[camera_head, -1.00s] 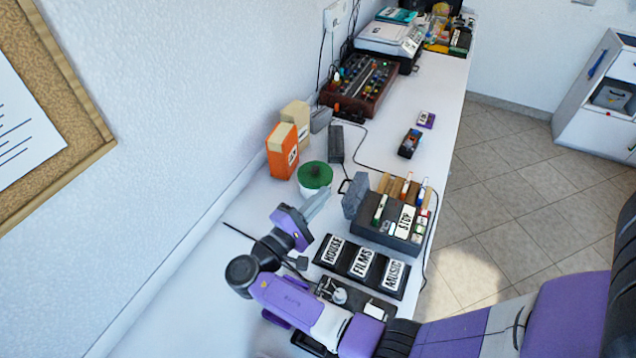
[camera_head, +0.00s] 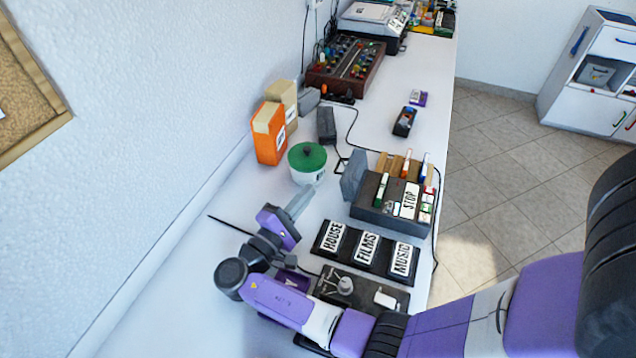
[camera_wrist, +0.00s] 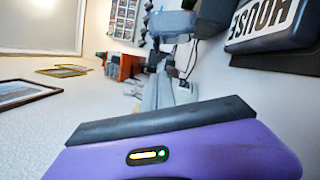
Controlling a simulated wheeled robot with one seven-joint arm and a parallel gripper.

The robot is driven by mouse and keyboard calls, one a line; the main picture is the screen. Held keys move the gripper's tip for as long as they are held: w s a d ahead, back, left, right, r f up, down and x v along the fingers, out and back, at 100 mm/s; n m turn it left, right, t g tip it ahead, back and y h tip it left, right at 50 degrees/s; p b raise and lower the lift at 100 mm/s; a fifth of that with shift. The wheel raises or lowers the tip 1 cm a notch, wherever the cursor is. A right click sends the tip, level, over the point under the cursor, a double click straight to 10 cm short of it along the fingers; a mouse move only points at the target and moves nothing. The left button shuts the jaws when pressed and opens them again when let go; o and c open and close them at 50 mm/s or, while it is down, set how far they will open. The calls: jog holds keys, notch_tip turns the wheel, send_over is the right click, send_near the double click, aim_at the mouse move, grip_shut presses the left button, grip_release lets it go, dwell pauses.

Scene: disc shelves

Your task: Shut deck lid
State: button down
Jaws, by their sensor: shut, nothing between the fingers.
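The deck is a dark box (camera_head: 378,212) with a white STOP key, on the white counter in the head view. The grey slab at its left side, which looks like its lid (camera_head: 353,176), stands upright and raised. My gripper (camera_head: 306,196) is shut and empty, left of the deck and apart from the lid, near the white pot with a green top. In the wrist view my grey fingers (camera_wrist: 160,92) show beyond the purple wrist body. A grey block at the top (camera_wrist: 172,22) may be the lid; I cannot tell.
A white pot with a green top (camera_head: 307,163) stands close beyond my gripper. An orange box (camera_head: 268,135) is behind it. A black rack of HOUSE, FILMS and MUSIC keys (camera_head: 366,252) lies right of my gripper. Cables cross the counter.

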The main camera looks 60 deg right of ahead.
aim_at(350, 175)
jog(key=d, duration=0.3)
jog(key=d+p, duration=0.1)
jog(key=d, duration=0.2)
jog(key=s+d+r, duration=0.1)
jog(key=d, duration=0.2)
jog(key=shift+d+r, duration=0.1)
jog(key=shift+d, duration=0.1)
jog(key=shift+d+r, duration=0.1)
